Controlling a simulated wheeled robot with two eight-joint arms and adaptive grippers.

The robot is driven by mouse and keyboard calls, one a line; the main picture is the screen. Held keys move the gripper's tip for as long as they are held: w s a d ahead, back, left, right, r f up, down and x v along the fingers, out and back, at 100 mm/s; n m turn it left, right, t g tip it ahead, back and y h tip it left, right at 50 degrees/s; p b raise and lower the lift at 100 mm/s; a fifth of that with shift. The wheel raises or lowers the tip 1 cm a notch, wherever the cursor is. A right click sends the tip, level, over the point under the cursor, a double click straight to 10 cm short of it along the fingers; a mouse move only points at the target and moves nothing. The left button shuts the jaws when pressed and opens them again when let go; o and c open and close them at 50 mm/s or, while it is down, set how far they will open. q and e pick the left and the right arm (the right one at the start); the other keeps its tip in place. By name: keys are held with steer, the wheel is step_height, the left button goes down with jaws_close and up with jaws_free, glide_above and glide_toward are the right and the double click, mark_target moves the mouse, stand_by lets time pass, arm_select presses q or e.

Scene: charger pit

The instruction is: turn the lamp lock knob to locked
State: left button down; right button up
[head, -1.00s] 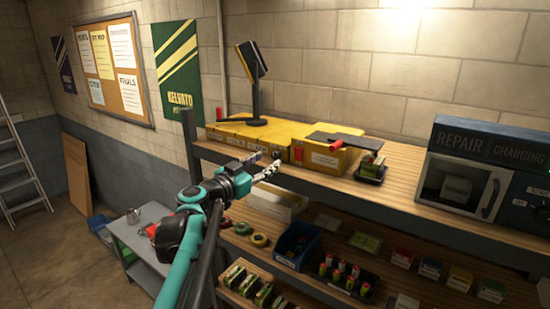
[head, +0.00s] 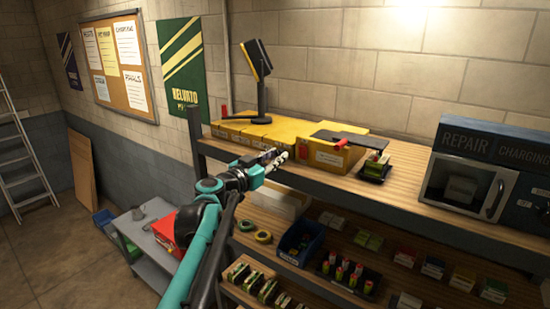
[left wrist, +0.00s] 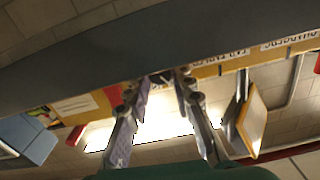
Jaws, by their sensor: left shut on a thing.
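A lamp-like stand (head: 262,97) with a yellow-and-black head stands on the top shelf at the back left. Its head also shows upside down at the right of the left wrist view (left wrist: 253,121). My left gripper (head: 279,158) is at the top shelf's front edge, before the yellow boxes, right of and below the stand. In the left wrist view, its fingers (left wrist: 163,80) converge on a small dark thing, mostly hidden. I cannot make out the lamp lock knob or tell whether that thing is it. My right gripper is out of view.
Yellow boxes (head: 240,131) line the top shelf (head: 405,170). A microwave-like unit (head: 468,185) stands right. The shelf below holds a blue bin (head: 300,243), tape rolls and small packs. A grey cart (head: 150,235) with a red box (head: 165,232) stands at lower left.

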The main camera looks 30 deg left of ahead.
arm_select(q)
steer(key=n, duration=0.3)
steer(key=shift+b, duration=0.35)
steer(key=c, duration=1.3)
jaws_free()
steer(key=s, duration=1.2)
steer(key=shift+a, duration=0.45)
steer(key=shift+w, duration=0.1)
